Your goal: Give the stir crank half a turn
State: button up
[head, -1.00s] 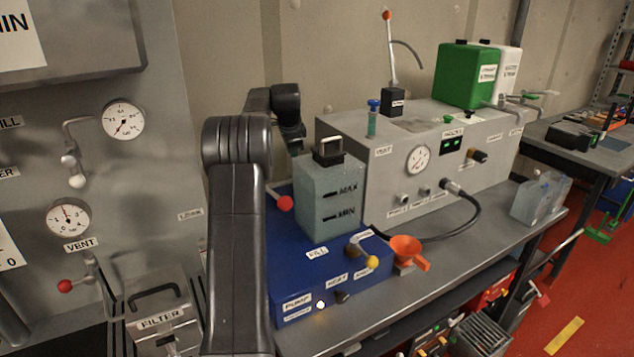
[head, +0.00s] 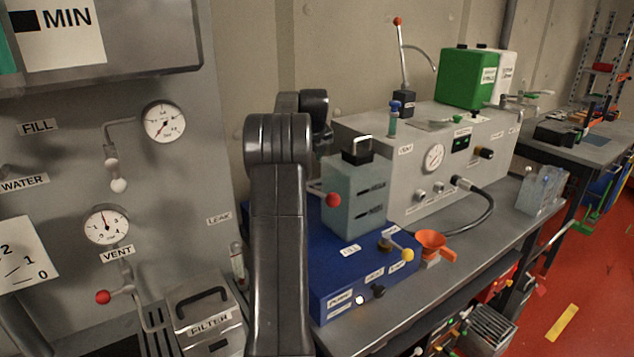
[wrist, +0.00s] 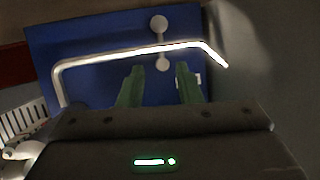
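A small crank with a yellow knob (head: 407,255) sits on the right part of the blue unit (head: 334,311); the label beside it is too small to read, so I cannot confirm it is the stir crank. My gripper is hidden in the head view behind my arm and the tank. In the wrist view my gripper (wrist: 157,72) is open, with two green fingers apart and nothing between them. Beyond the fingertips is a small grey two-ended crank-like part (wrist: 160,42) over a blue surface. A pale bent rod (wrist: 140,50) crosses the view just beyond the fingers.
A grey-green tank (head: 354,205) stands on the blue unit, with a red-ball lever (head: 332,199) on its left. A grey box with a gauge (head: 433,157) stands behind. A filter box (head: 206,317) is left of my arm.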

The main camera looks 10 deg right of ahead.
jog(key=p+x, duration=0.2)
jog(key=x, duration=1)
jog(key=shift+f, duration=0.2)
jog(key=shift+r, duration=0.1)
grip_shut()
